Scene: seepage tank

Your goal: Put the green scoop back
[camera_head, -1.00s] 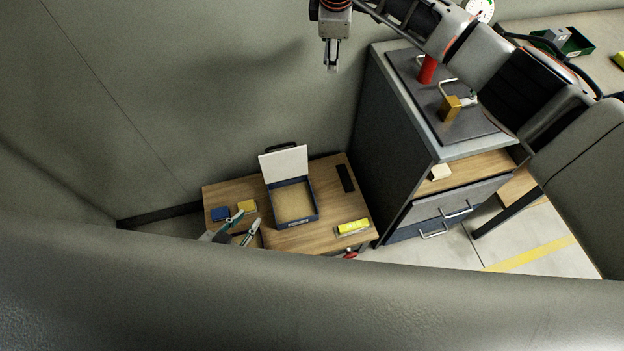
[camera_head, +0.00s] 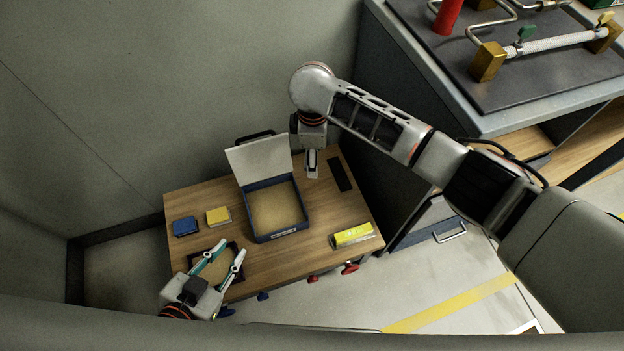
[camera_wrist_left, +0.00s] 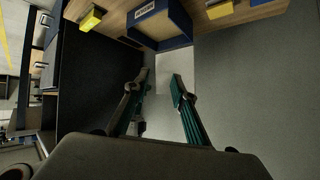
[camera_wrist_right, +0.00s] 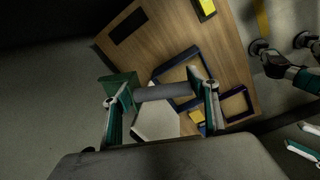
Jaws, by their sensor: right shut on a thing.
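The green scoop (camera_wrist_right: 121,90) shows in the right wrist view, with its grey handle (camera_wrist_right: 165,92) lying across between the fingers of my right gripper (camera_wrist_right: 172,91). The gripper is shut on that handle. In the head view my right gripper (camera_head: 311,170) is above the table's back, just right of the open blue box (camera_head: 279,236); I cannot make out the scoop there. The box has a sand-coloured floor and a raised white lid (camera_head: 259,160). My left gripper (camera_head: 231,247) is open and empty over a dark-rimmed tray (camera_head: 238,268) at the table's front left.
The wooden table (camera_head: 325,215) also holds a blue block (camera_head: 185,226), a yellow block (camera_head: 218,216), a yellow item (camera_head: 352,235) and a black strip (camera_head: 339,174). A grey cabinet (camera_head: 470,110) with pipework on top stands to the right. Bare wood lies right of the box.

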